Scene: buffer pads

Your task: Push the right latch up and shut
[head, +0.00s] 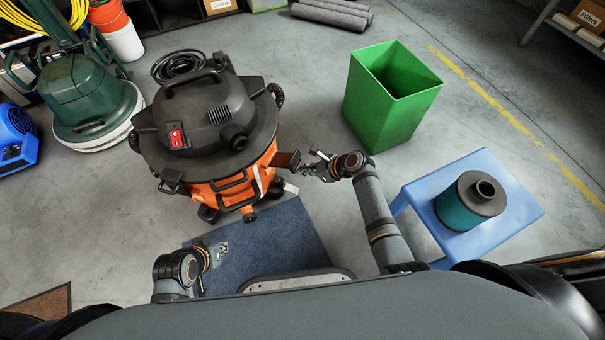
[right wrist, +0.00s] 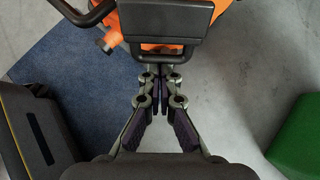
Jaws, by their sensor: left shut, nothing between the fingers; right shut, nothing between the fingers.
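The shop vacuum has an orange drum (head: 226,191) and a black lid (head: 210,115). Its right latch (head: 287,160) sticks outward from the drum's right side. In the right wrist view, the dark latch plate (right wrist: 170,14) and its black bar (right wrist: 160,54) stand just ahead of my fingertips. My right gripper (head: 320,164) is shut and empty, close to the latch's outer end; it also shows in the right wrist view (right wrist: 161,80). Contact is unclear. The left latch (head: 171,182) is at the lid's front left. My left gripper (head: 221,249) is shut and empty over the blue mat, away from the vacuum.
A blue mat (head: 275,235) lies in front of the vacuum. A green bin (head: 385,105) stands behind my right arm. A blue stool (head: 515,210) at right carries a teal filter (head: 461,208). A green floor machine (head: 85,95) stands at left. Bare floor surrounds the vacuum's right side.

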